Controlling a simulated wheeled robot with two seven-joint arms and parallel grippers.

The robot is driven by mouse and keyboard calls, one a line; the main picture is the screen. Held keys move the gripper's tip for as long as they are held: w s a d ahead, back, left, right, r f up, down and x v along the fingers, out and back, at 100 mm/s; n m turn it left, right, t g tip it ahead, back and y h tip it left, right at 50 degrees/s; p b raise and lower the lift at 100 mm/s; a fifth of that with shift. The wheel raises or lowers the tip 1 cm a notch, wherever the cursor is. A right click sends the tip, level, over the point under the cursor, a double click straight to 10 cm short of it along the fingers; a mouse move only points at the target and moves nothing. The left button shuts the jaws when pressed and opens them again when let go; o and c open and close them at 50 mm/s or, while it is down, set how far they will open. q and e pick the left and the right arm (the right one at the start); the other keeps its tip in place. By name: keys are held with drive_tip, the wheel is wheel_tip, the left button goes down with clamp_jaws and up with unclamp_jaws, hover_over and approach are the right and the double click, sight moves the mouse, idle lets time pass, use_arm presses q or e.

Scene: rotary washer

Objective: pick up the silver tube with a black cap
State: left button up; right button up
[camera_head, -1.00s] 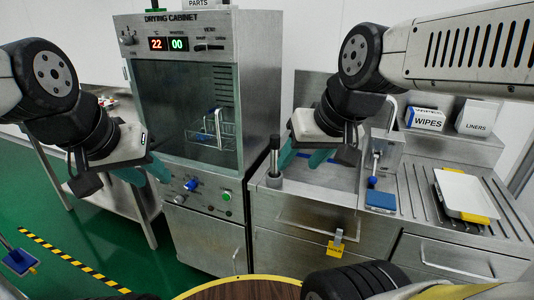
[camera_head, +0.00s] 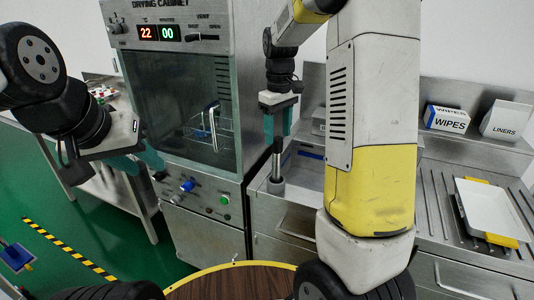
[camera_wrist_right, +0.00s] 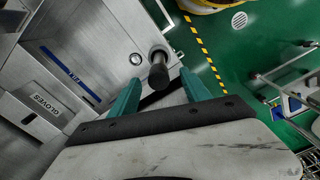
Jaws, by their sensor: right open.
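The silver tube with a black cap (camera_head: 277,168) stands upright in a grey round base on the steel counter, just right of the drying cabinet. My right gripper (camera_head: 278,130) is open, pointing down directly above it, its teal fingers either side of the cap's top. In the right wrist view the black cap (camera_wrist_right: 158,76) lies between the two open fingertips (camera_wrist_right: 158,80), with the silver shaft behind it; I cannot tell whether they touch. My left gripper (camera_head: 144,164) is open and empty in front of the cabinet's left side.
The drying cabinet (camera_head: 184,92) stands close to the left of the tube. A sink basin lies right of it, partly hidden by my right arm. A white tray (camera_head: 494,210), a wipes box (camera_head: 446,119) and a liners box (camera_head: 506,121) are further right.

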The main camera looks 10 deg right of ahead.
sight(278, 151)
drive_tip(key=f, duration=0.7)
drive_tip(key=shift+w+f, duration=0.2)
drive_tip(key=shift+f, duration=0.05)
clamp_jaws()
